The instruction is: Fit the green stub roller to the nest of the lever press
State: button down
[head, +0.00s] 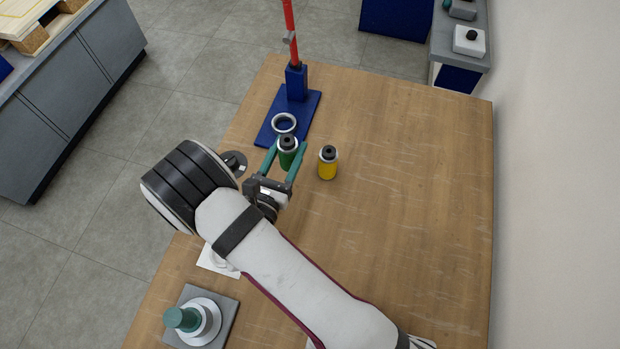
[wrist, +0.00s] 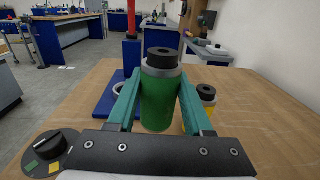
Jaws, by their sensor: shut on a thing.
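The green stub roller (head: 288,157) has a grey collar and a black top. It is upright between the teal fingers of my gripper (head: 285,161), which is shut on it. The wrist view shows the green roller (wrist: 160,100) large and centred between the fingers. The lever press (head: 296,84) has a blue base plate, a blue post and a red lever at the far side of the table. Its ring-shaped nest (head: 284,122) lies on the plate just beyond the held roller; in the wrist view it is partly hidden behind the left finger. Whether the roller's bottom touches anything is hidden.
A yellow roller (head: 327,164) with a black top stands close to the right of my gripper. A grey plate (head: 226,322) with a white round part and teal knob sits at the near left. The table's right half (head: 420,190) is clear.

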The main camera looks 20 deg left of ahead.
jog(key=w+a+r, duration=0.2)
jog(key=w+a, duration=0.1)
jog(key=w, duration=0.3)
jog(key=w+a+r+y, duration=0.1)
jog(key=w+a+r, duration=0.1)
jog(key=w, duration=0.5)
jog(key=shift+a+n, duration=0.3)
jog(key=shift+a, duration=0.25)
jog(key=shift+w, duration=0.1)
jog(key=shift+f, duration=2.85)
jog(key=shift+f, duration=0.4)
jog(key=shift+f, duration=0.85)
jog(key=shift+f, duration=0.25)
